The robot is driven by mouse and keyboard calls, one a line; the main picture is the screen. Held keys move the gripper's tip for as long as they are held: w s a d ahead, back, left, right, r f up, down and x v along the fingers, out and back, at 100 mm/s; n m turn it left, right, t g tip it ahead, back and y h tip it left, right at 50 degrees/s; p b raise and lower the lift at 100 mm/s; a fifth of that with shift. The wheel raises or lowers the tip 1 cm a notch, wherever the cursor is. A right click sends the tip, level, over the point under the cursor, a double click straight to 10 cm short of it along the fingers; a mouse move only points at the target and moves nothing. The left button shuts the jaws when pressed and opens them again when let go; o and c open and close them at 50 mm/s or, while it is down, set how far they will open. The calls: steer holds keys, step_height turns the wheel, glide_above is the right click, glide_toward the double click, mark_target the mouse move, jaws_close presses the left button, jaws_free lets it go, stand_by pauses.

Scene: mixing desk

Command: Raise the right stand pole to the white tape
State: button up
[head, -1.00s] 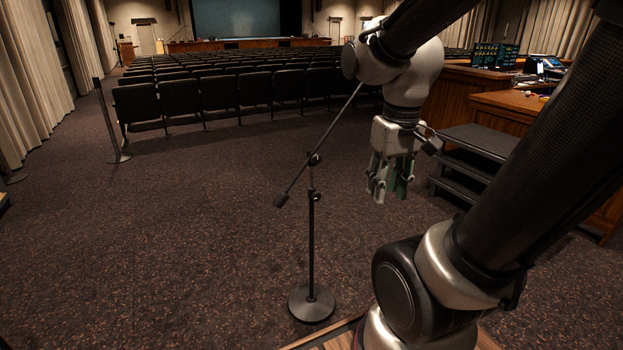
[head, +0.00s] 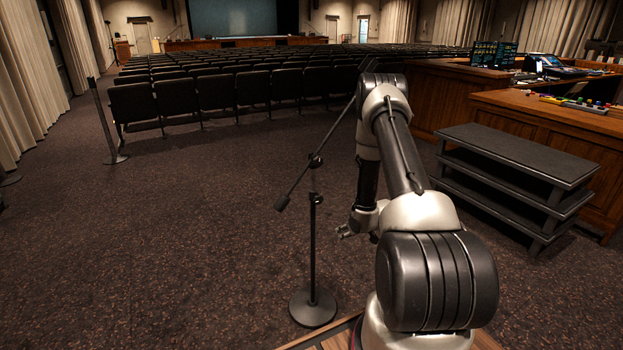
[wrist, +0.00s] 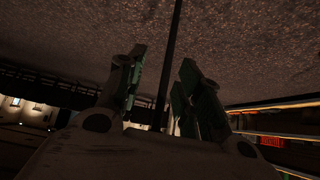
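The right stand (head: 312,255) is a dark upright pole on a round base, with a slanted boom on top. A dark collar (head: 315,198) sits partway up, with a short, paler tube above it. I cannot make out white tape. My gripper (head: 346,230) is just right of the pole, below collar height, its fingers pointing towards it. In the wrist view, the pole (wrist: 174,45) runs down the picture between the two spread, green-padded fingers (wrist: 158,90) of my gripper. I see no contact; whether the pole is within finger reach is unclear.
Another thin dark stand (head: 105,125) is at the left. Rows of dark seats (head: 235,95) stand behind. Black steps (head: 510,165) and a wooden desk (head: 575,135) with equipment are at the right. Carpet left of the stand is clear.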

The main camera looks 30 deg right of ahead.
steer(key=w+a+r+t+y, duration=0.1)
steer(key=w+a+r+t, duration=0.15)
steer(key=w, duration=0.25)
steer(key=n+t+y, duration=0.2)
steer(key=t, duration=0.5)
glide_toward(314, 179)
steer(key=d+x, duration=0.1)
steer(key=x, duration=0.9)
steer(key=shift+s+a, duration=0.1)
steer(key=shift+a, duration=0.25)
steer(key=shift+w+a, duration=0.1)
steer(key=shift+w, duration=0.45)
steer(key=shift+c, duration=0.3)
jaws_close()
